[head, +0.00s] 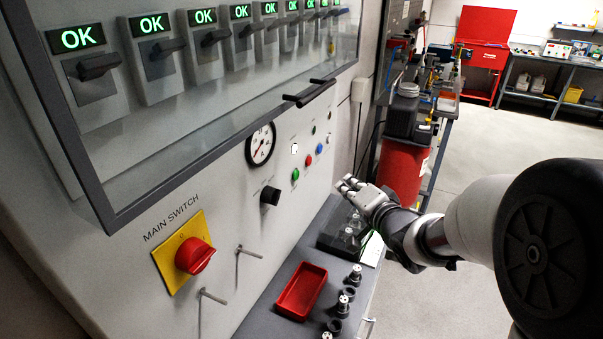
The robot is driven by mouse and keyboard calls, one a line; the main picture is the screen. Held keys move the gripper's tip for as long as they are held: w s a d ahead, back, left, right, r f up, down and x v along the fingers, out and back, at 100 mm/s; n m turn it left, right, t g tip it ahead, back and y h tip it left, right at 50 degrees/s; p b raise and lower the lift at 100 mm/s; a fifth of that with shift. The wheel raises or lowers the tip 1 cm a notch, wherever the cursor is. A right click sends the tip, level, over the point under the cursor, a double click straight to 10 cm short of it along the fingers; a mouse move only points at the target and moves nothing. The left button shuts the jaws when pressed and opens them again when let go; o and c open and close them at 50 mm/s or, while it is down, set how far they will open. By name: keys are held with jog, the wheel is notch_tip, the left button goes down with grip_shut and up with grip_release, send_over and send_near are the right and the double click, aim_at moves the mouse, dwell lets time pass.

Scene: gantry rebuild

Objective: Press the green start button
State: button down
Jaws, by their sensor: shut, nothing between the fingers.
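The green button (295,174) is a small round cap on the grey control panel (225,235), below and right of the round gauge. It shows in full, with nothing in front of it. My gripper (345,184) is shut and empty, with its fingertips to the right of the green button in the picture and pointing towards the panel. A gap shows between the fingertips and the button. The exact distance in depth is hard to tell.
A red button (309,160), a blue button (320,148) and a black knob (270,195) are near. A red-and-yellow main switch (194,255) and two pegs stick out lower left. A red tray (301,291) and several small fittings lie on the shelf below.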

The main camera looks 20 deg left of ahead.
aim_at(296, 175)
jog(key=shift+a, duration=0.1)
jog(key=w+a+b, duration=0.1)
jog(key=a+b, duration=0.1)
jog(key=a, duration=0.6)
jog(key=shift+a, duration=0.25)
jog(key=shift+w+a, duration=0.1)
dwell(1.2)
jog(key=shift+w+a, duration=0.1)
jog(key=shift+a, duration=0.2)
jog(key=shift+a, duration=0.45)
dwell(0.6)
jog(key=shift+d, duration=0.85)
